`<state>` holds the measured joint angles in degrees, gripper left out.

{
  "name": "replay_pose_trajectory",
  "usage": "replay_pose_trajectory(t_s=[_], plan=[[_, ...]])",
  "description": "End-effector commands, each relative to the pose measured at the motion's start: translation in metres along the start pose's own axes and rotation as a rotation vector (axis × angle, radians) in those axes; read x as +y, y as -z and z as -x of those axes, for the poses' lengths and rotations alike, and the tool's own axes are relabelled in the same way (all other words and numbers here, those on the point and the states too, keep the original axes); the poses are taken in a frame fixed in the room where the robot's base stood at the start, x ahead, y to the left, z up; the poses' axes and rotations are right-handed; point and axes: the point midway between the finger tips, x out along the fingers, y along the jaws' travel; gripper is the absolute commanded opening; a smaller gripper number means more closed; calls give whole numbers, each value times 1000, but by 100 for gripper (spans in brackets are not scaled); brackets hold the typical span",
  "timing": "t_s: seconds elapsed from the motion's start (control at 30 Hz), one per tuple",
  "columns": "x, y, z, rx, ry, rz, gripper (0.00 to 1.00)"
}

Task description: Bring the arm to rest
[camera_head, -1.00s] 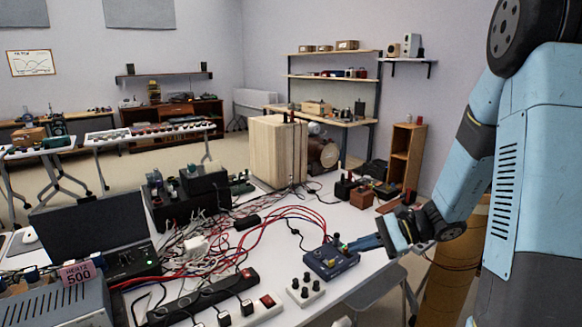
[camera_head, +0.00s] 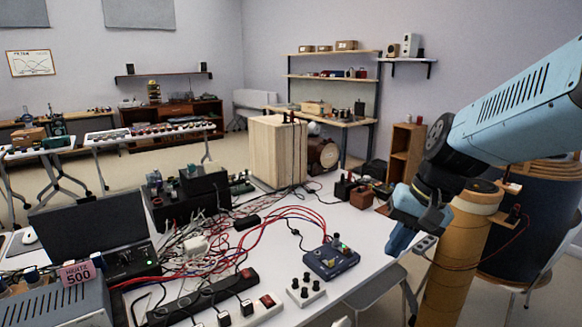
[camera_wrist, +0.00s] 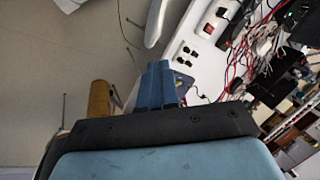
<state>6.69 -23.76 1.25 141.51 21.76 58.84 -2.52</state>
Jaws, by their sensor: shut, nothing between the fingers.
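My gripper (camera_head: 399,238) is at the right edge of the white table in the head view, with its blue fingers pointing down. The fingers are together and hold nothing. In the wrist view my gripper (camera_wrist: 160,66) shows its blue fingers pointing up the picture, close to the table edge. My blue arm comes in from the right of the head view. A small blue box with knobs (camera_head: 330,260) stands on the table, left of my gripper and apart from it. In the wrist view this box (camera_wrist: 182,90) is partly hidden behind the fingers.
The white table (camera_head: 375,268) carries red cables (camera_head: 285,212), a power strip (camera_head: 250,312), a white knob box (camera_head: 305,290) and a wooden speaker cabinet (camera_head: 278,152). A tan cardboard tube (camera_head: 455,260) stands close to the right of my gripper. A dark chair (camera_head: 525,235) is farther right.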

Motion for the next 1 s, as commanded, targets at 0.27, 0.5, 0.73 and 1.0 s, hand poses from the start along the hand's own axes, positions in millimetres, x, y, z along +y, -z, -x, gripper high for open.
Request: replay_pose_trajectory(t_s=[0.27, 0.5, 0.73, 1.0], plan=[[14, -18, 45, 231, -149, 190, 0], [23, -26, 73, 372, -233, 291, 0], [25, -28, 79, 405, -253, 313, 0], [25, -28, 79, 404, -252, 312, 0]])
